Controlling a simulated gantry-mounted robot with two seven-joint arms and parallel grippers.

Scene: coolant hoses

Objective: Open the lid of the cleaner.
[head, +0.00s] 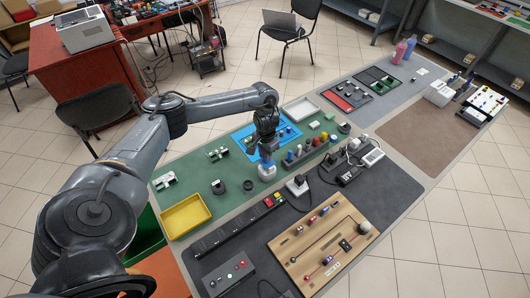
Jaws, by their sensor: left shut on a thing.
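My left gripper (266,155) reaches down over the middle of the table and is shut on the blue top part of a small blue-and-white object (267,173). This object looks like the cleaner, but it is too small to be sure. Its white lower part shows just below the fingers, at the edge of the green mat. I cannot tell whether its lid is open or closed, or whether it touches the mat. My right gripper is not in view.
A row of upright cylinders in a holder (310,150) stands close right of the gripper. A blue tray (246,143) lies behind it. A yellow bin (185,216) is at the left, a black power strip (232,231) in front, and a wooden board (350,255) front right.

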